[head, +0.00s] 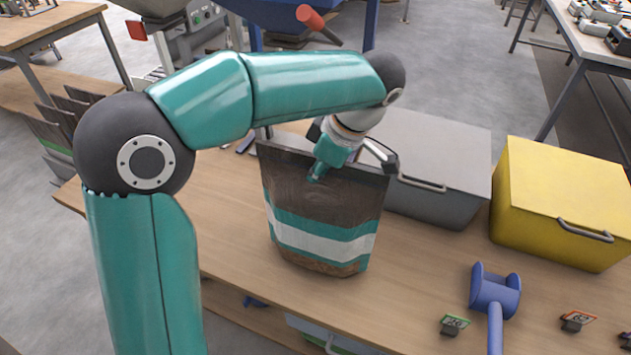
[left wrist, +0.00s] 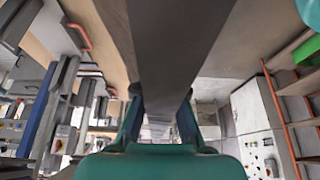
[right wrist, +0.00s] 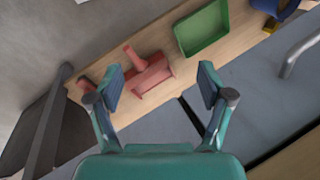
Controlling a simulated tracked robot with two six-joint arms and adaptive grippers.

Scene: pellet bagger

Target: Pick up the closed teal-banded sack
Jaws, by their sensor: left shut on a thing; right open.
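The teal-banded sack (head: 325,232) is dark brown with teal and white bands, upright over the wooden bench in the head view. Its top edge looks flat and closed. My left gripper (head: 335,160) comes from above and is shut on the sack's top edge. In the left wrist view the sack (left wrist: 175,45) is a dark strip running between the fingers. I cannot tell whether its base touches the bench. My right gripper (right wrist: 161,85) is open and empty, seen only in the right wrist view.
A grey lidded bin (head: 435,160) stands close behind and right of the sack, with a yellow bin (head: 560,200) farther right. A blue mallet (head: 495,295) lies at the front right. The right wrist view shows a red tool (right wrist: 150,75) and a green tray (right wrist: 203,30).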

